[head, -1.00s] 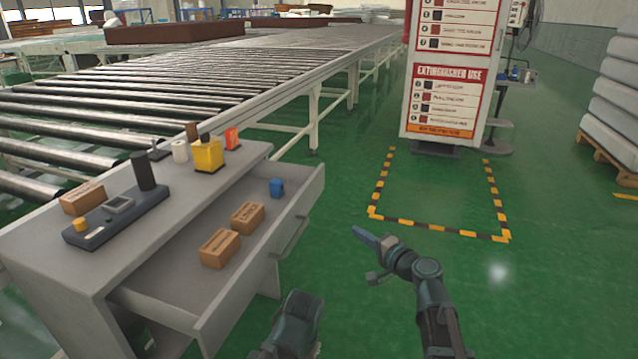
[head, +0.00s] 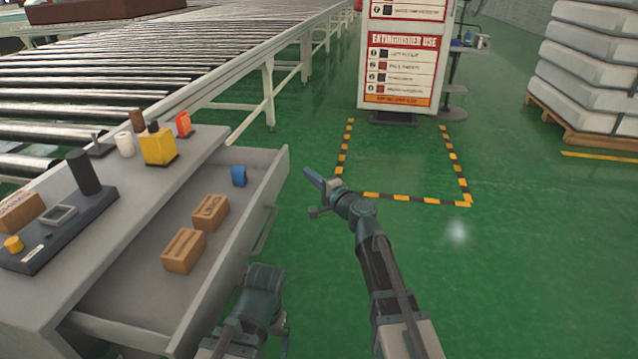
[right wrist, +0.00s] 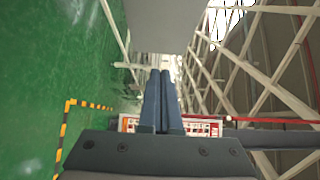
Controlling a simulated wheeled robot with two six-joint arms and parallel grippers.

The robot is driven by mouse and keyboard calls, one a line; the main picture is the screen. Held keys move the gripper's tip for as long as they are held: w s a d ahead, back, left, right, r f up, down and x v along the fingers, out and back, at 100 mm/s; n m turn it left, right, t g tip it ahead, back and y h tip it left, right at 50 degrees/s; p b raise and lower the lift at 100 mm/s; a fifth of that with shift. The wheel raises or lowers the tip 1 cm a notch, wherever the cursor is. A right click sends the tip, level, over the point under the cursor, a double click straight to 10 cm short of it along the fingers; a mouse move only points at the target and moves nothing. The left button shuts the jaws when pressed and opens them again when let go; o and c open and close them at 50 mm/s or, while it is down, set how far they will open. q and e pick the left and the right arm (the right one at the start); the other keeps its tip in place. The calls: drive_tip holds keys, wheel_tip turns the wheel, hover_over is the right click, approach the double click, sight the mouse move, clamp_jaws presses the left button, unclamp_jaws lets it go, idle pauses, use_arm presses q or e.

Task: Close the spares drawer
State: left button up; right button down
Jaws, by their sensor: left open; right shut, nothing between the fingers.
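The grey spares drawer (head: 222,268) stands pulled out of the grey bench on the left of the head view. Its front panel has a bar handle (head: 262,232). Two brown boxes (head: 184,250) and a blue item (head: 239,176) lie inside. My right gripper (head: 311,178) is shut and empty, to the right of the drawer's far front corner and apart from it in the head view. Its closed fingers also show in the right wrist view (right wrist: 161,88), below a plain grey surface. My left gripper (head: 262,280) is low, beside the near part of the drawer front; its fingertips are not clear.
The bench top (head: 150,195) carries a control box (head: 60,225), a yellow item (head: 158,146) and small parts. A roller conveyor (head: 190,70) runs behind it. Green floor on the right is clear.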

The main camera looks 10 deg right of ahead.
sight(223, 173)
drive_tip(key=w+a, duration=0.1)
drive_tip(key=a, duration=0.1)
drive_tip(key=w+a, duration=0.2)
drive_tip(key=shift+a, duration=0.4)
drive_tip(key=w+a, duration=0.1)
drive_tip(key=a, duration=0.3)
drive_tip(key=w+a, duration=0.2)
drive_tip(key=a, duration=0.3)
drive_tip(key=w+a, duration=0.1)
drive_tip(key=a, duration=0.4)
drive_tip(key=shift+w+a, duration=0.1)
drive_tip(key=shift+w, duration=0.3)
drive_tip(key=a, duration=0.1)
drive_tip(key=w+a, duration=0.1)
drive_tip(key=a, duration=0.3)
drive_tip(key=shift+w+a, duration=0.1)
drive_tip(key=shift+w, duration=0.2)
use_arm(q)
drive_tip(key=shift+w+a, duration=0.2)
drive_tip(key=shift+a, duration=0.3)
drive_tip(key=shift+w+a, duration=0.15)
drive_tip(key=shift+a, duration=0.35)
use_arm(e)
drive_tip(key=shift+w+a, duration=0.25)
drive_tip(key=shift+a, duration=0.6)
drive_tip(key=shift+a, duration=0.1)
